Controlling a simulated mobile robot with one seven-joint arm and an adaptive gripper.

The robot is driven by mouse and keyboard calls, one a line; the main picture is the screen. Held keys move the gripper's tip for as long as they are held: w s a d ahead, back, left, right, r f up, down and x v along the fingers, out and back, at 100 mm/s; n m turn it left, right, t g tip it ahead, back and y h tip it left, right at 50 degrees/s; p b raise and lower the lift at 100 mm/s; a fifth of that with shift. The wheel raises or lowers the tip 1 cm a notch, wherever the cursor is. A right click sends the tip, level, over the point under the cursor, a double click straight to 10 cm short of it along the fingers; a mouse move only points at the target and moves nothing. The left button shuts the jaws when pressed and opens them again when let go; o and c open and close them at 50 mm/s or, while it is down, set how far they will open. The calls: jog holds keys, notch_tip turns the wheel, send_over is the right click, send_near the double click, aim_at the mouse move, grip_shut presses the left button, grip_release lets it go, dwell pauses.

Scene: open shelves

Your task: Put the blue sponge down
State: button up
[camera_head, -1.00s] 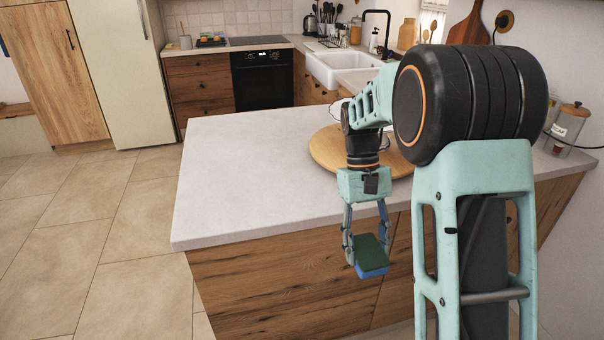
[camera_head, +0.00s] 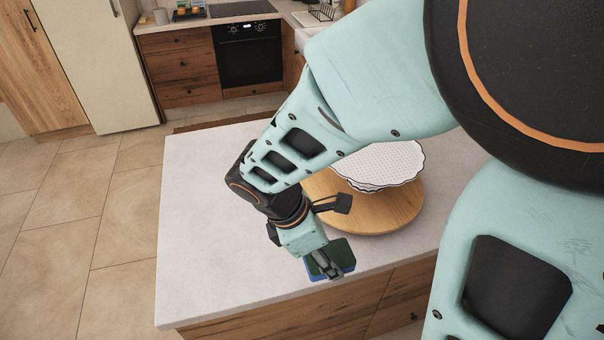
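The blue sponge (camera_head: 345,256) has a dark green top side and a blue edge. The fingers hide part of the sponge. I cannot tell whether the sponge touches the light counter top (camera_head: 205,235) or is held a little above it.
A round wooden board (camera_head: 400,213) with white scalloped plates (camera_head: 385,162) stands right of my gripper. The counter's left part is bare. A stove (camera_head: 247,52), wooden drawers (camera_head: 180,67) and a fridge (camera_head: 95,60) stand at the back.

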jog(key=w+a+f+b, duration=0.1)
jog(key=w+f+b, duration=0.1)
jog(key=w+f, duration=0.1)
jog(key=w+a+f+b, duration=0.2)
jog(key=w+f+b, duration=0.1)
jog(key=w, duration=0.2)
jog(key=w+a+f+b, duration=0.1)
jog(key=w+f+b, duration=0.1)
jog(key=w+f, duration=0.1)
jog(key=shift+w+a, duration=0.4)
jog(key=shift+w, duration=0.1)
jog(key=f+b, duration=0.3)
jog(key=shift+w+a+f, duration=0.15)
jog(key=shift+w+f, duration=0.1)
jog(key=shift+w, duration=0.15)
jog(key=shift+f, duration=0.25)
jog(key=shift+f+b, duration=0.2)
jog(key=shift+b, duration=0.1)
jog(key=o, duration=1.1)
jog(key=shift+r, duration=0.1)
